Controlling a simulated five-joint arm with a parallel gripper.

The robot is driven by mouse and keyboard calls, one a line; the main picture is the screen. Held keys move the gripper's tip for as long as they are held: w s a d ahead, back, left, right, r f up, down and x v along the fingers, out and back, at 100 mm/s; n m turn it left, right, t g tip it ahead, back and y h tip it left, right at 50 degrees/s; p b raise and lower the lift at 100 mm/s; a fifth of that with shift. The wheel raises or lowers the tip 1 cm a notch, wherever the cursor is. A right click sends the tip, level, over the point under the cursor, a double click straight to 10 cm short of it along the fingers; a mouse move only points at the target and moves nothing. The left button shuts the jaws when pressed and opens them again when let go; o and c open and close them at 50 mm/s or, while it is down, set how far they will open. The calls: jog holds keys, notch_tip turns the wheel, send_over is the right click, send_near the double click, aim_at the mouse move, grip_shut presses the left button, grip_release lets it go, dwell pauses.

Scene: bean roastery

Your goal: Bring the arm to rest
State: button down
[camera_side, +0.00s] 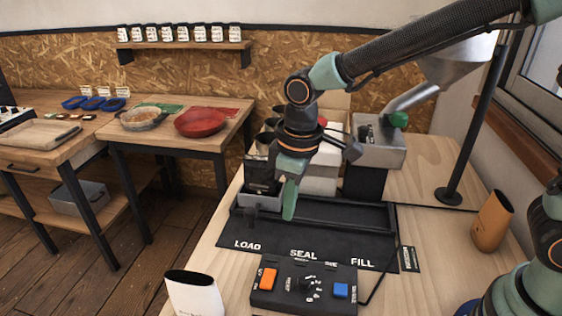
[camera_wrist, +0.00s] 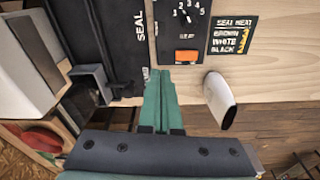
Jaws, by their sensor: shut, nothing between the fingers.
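My gripper (camera_side: 289,205) hangs fingers down over the back of the black station mat, next to the grey holder. Its green fingers are pressed together with nothing between them. In the wrist view the shut gripper (camera_wrist: 160,75) points toward the edge between the black mat and the wooden table. My arm reaches in from the upper right in the side view. I cannot tell the exact height of the fingertips above the mat.
A grey holder (camera_side: 262,201) with a black bag stands left of my fingers. A control box (camera_side: 303,288), a white bag (camera_side: 195,295) and a tan bag (camera_side: 492,222) are on the table. A sealing machine (camera_side: 378,148) and funnel (camera_side: 455,65) stand behind. Bare wood lies at the right.

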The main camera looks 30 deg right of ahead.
jog(key=s+d+r+m+t, duration=0.2)
jog(key=s+d+r+m, duration=0.1)
jog(key=d, duration=0.6)
jog(key=s+d+r+m+t, duration=0.2)
jog(key=s+d+r+m, duration=0.2)
jog(key=d, duration=0.5)
jog(key=shift+s+d+r+t, duration=0.2)
jog(key=shift+d+r+t, duration=0.2)
jog(key=shift+r, duration=0.6)
